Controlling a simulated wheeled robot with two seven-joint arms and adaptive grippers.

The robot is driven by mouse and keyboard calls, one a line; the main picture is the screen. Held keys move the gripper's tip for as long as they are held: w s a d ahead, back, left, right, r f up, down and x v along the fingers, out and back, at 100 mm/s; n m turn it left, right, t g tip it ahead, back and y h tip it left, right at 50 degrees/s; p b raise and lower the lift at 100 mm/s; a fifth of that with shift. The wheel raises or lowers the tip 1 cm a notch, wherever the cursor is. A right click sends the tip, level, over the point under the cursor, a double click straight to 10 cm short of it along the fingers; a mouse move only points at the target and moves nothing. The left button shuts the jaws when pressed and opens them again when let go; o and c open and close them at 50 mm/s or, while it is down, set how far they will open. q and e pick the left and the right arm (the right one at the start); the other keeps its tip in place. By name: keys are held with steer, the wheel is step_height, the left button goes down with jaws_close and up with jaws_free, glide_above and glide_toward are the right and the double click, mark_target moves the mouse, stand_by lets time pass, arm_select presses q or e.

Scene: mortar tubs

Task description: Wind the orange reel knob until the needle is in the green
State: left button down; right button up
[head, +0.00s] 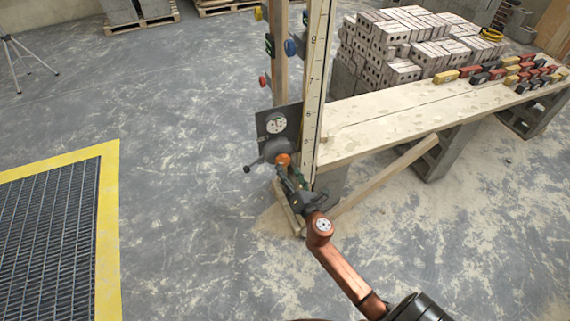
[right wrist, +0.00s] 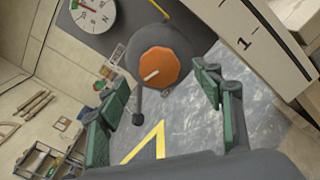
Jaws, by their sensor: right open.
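The orange reel knob (head: 283,159) sits on the front of a dark grey reel (head: 270,152) low on the upright post. In the right wrist view the knob (right wrist: 158,66) is faceted, with a pale bar across its face. My left gripper is not in view.
A tall marked staff (head: 316,85) stands right beside the reel. A short grey handle (head: 248,169) juts from the reel's left. A plank bench (head: 400,105) with bricks runs to the right, and a wooden brace (head: 385,175) slants below it. The floor left is clear up to a yellow-edged grating (head: 108,230).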

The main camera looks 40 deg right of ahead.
steer(key=v, duration=0.6)
steer(key=shift+s, duration=0.1)
stand_by(0.6)
